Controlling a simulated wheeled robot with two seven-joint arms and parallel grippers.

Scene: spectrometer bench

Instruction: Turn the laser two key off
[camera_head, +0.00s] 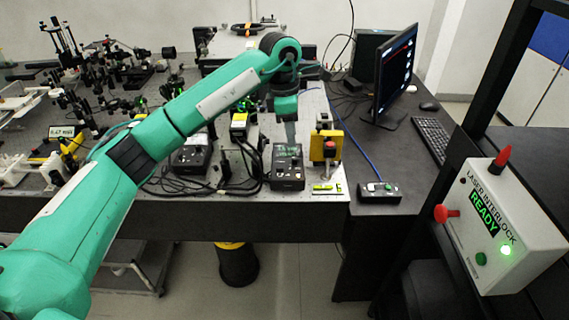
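Two black laser control boxes stand near the front edge of the optical bench (262,205). The right box (287,181) is in the middle of the view, and the left box (192,157) is partly behind my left arm. Their labels are too small to read, so I cannot tell which is laser two. No key can be made out clearly on either box. My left gripper (291,138) points down just above the back of the right box. Its fingers look narrow and close together, but their opening is not clear, and I cannot tell whether they touch anything. My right gripper is out of view.
A yellow device with a red part (325,148) stands close right of the right box. A small switch box (379,192) lies farther right. Cables (245,160) run between the boxes. A monitor (396,70) and a white laser interlock box reading READY (510,232) are at right.

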